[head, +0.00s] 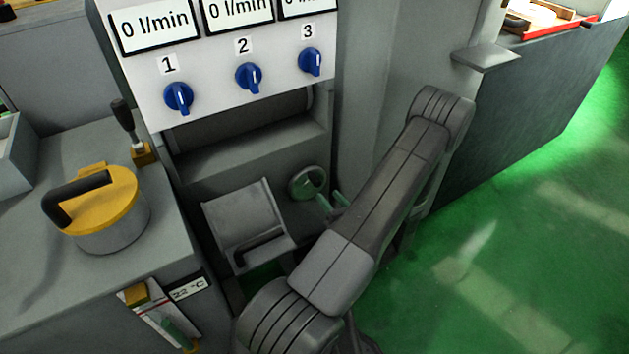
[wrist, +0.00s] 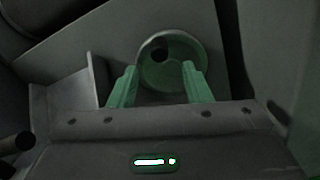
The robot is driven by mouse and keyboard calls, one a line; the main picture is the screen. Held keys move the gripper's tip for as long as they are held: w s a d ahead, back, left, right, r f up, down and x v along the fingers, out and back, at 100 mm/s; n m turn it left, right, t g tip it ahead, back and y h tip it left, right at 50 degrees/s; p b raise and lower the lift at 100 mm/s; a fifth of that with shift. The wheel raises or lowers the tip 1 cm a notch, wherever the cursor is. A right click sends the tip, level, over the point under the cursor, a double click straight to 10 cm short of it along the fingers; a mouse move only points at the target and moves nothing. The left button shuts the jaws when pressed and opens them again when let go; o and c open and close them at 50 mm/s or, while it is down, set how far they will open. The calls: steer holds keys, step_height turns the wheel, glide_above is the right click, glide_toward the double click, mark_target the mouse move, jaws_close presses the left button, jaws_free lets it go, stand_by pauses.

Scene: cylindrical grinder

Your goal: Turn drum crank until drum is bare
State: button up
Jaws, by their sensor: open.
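A round green wheel-like part (head: 308,183), which looks like the drum crank, sits low in the machine's recess. In the wrist view it is a green disc (wrist: 190,62) with a raised rim and a dark round spot, perhaps a knob or hole. My gripper (head: 333,202) is open, with its green fingers just to the lower right of the disc in the head view. In the wrist view my gripper (wrist: 160,84) points at the disc, its fingers apart and nothing clearly held. A dark rounded surface (head: 240,122) under the panel may be the drum; its covering cannot be told.
A panel with blue knobs (head: 248,77) hangs above the recess. A grey box with a black handle (head: 245,222) stands left of the disc. A yellow-lidded pot (head: 105,210) is on the left bench. Green floor (head: 520,250) is open at right.

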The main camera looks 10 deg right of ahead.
mark_target(319, 185)
steer(key=x, duration=0.9)
steer(key=shift+w+a+b, duration=0.1)
steer(key=shift+w+b, duration=0.05)
steer(key=shift+b, duration=0.25)
jaws_close()
